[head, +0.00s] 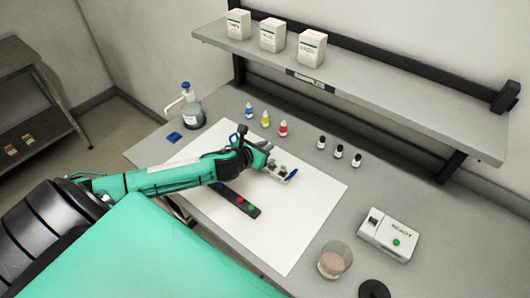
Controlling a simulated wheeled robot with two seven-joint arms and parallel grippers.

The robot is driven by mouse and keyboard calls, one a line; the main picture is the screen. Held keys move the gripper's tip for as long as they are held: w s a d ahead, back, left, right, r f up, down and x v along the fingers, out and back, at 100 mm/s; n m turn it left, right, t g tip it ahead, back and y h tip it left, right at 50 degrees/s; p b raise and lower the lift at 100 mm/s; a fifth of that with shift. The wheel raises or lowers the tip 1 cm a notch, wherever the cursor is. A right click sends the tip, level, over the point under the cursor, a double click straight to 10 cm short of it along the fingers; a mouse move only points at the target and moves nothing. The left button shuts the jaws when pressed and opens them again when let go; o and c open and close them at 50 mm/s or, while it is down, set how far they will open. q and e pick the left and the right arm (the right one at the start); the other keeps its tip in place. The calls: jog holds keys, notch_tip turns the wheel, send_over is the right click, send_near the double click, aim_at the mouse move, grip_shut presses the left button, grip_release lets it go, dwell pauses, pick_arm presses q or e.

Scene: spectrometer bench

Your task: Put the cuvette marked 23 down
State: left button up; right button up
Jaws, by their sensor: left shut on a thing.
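My left gripper (281,172) comes in from the left, over the white mat (312,198) on the bench. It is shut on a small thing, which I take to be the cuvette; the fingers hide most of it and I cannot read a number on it. A small blue part shows at the fingertips. I cannot tell whether the held thing touches the mat. A dark strip-like rack (246,207) with coloured spots lies on the mat just below my left forearm, which partly covers it. My right gripper is not in view.
Dropper bottles with blue, yellow and red (283,128) stand behind the mat, with small dark vials (339,151) to their right. A white device (389,234) with a green button and a beaker (334,260) stand at the right. A shelf (345,75) overhangs the back. The mat's right part is clear.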

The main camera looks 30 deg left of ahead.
pick_arm(q)
notch_tip(320, 180, down, 3)
jog(key=shift+f, duration=0.15)
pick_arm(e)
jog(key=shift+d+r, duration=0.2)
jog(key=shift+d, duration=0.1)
pick_arm(q)
jog(key=shift+f, duration=0.2)
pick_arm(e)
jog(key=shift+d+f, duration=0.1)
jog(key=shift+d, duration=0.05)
pick_arm(q)
jog(key=o, duration=0.5)
